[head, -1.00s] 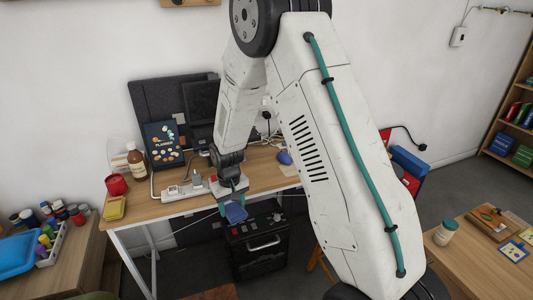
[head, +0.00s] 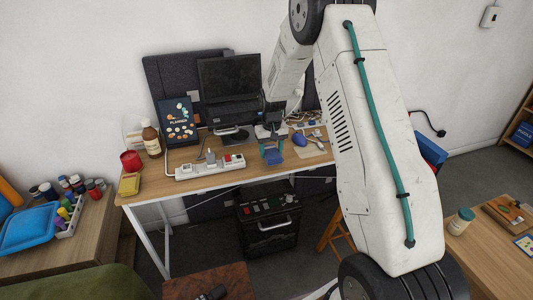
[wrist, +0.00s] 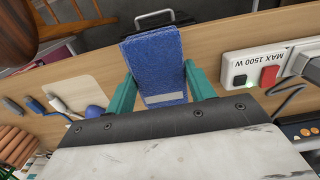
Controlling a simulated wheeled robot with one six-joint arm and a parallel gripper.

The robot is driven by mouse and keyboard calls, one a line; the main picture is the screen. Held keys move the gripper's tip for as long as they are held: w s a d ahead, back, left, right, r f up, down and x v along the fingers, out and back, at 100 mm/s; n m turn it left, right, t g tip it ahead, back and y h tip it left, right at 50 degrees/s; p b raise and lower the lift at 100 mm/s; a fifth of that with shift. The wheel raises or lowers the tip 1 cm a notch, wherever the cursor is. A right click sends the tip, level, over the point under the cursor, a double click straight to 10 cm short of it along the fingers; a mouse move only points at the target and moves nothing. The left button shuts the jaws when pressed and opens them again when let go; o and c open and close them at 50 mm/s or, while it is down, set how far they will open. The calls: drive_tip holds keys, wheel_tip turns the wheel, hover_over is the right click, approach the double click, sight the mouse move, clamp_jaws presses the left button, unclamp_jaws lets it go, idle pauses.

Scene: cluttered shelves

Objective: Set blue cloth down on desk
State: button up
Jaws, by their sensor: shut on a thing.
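The blue cloth (wrist: 157,72) is a folded blue piece with a pale stripe near one end. In the wrist view it sits between the two teal fingers of my gripper (wrist: 158,88), which is shut on it. In the head view the cloth (head: 273,157) shows small below my gripper (head: 271,146), near the front edge of the desk. The desk (head: 205,180) has a light wood top and white legs. I cannot tell whether the cloth touches the desk top.
A white power strip (head: 210,168) lies left of my gripper. A blue mouse (head: 299,139) and cables lie to the right. A monitor (head: 230,78), a planner (head: 177,121), a brown bottle (head: 151,139) and a red cup (head: 131,160) stand behind and left.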

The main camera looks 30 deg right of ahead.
sight(266, 147)
drive_tip(key=w, duration=0.3)
drive_tip(key=shift+w+a+f, duration=0.1)
drive_tip(key=shift+w+f, duration=0.05)
drive_tip(key=shift+w, duration=0.15)
drive_tip(key=shift+f, duration=1.75)
drive_tip(key=shift+f, duration=0.1)
drive_tip(key=o, duration=0.9)
drive_tip(key=shift+o, duration=0.2)
